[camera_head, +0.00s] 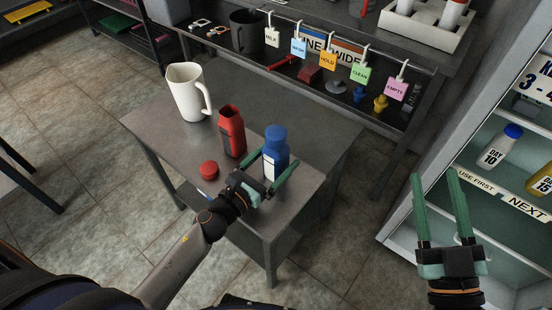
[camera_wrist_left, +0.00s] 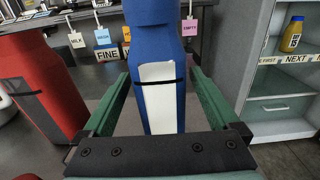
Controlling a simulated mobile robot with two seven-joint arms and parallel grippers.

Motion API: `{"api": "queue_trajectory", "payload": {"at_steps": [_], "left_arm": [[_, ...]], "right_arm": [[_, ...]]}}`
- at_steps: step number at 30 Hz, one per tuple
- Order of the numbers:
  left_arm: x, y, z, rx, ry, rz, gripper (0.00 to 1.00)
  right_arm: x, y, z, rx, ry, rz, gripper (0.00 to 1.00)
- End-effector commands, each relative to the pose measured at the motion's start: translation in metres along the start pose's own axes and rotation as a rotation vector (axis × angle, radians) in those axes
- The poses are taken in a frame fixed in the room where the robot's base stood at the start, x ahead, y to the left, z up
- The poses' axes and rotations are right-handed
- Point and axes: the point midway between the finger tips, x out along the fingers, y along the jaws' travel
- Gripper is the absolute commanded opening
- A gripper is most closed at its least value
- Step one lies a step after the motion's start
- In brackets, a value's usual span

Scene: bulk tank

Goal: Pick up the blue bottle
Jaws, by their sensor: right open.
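The blue bottle (camera_head: 276,144) stands upright on the grey table (camera_head: 139,123), with a white label facing my left wrist. In the left wrist view the bottle (camera_wrist_left: 152,40) fills the middle, and its top is cut off. My left gripper (camera_head: 279,157) is open, with one green finger on each side of the bottle. Its fingers also show in the left wrist view (camera_wrist_left: 158,72), close beside the bottle; I cannot tell whether either touches it. My right gripper (camera_head: 433,172) is open and empty, in front of the shelf unit at the right.
An open red bottle (camera_head: 232,132) stands just left of the blue one, with a red cap (camera_head: 208,170) nearby. A white pitcher (camera_head: 187,92) stands further back. A rack with hanging tags (camera_head: 328,60) lies behind, and a shelf unit (camera_head: 408,205) with bottles at right.

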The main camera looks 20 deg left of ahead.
Motion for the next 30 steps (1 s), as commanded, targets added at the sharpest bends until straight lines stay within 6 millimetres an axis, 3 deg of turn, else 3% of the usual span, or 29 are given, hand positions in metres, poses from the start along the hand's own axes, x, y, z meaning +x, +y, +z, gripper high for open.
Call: {"api": "queue_trajectory", "payload": {"at_steps": [2, 24, 30], "left_arm": [[-0.0001, -0.0001, 0.0001, 0.000, 0.000, 0.000, 0.84], [-0.0003, -0.0001, 0.0002, 0.000, 0.000, 0.000, 0.01], [0.0000, -0.0001, 0.0013, 0.000, -0.003, 0.000, 0.00]], "right_arm": [[-0.0001, -0.0002, 0.0003, 0.001, 0.000, 0.000, 0.52], [-0.0007, -0.0005, 0.0006, 0.001, 0.001, 0.000, 0.52], [-0.0007, -0.0004, 0.0007, 0.001, 0.001, 0.000, 0.52]]}}
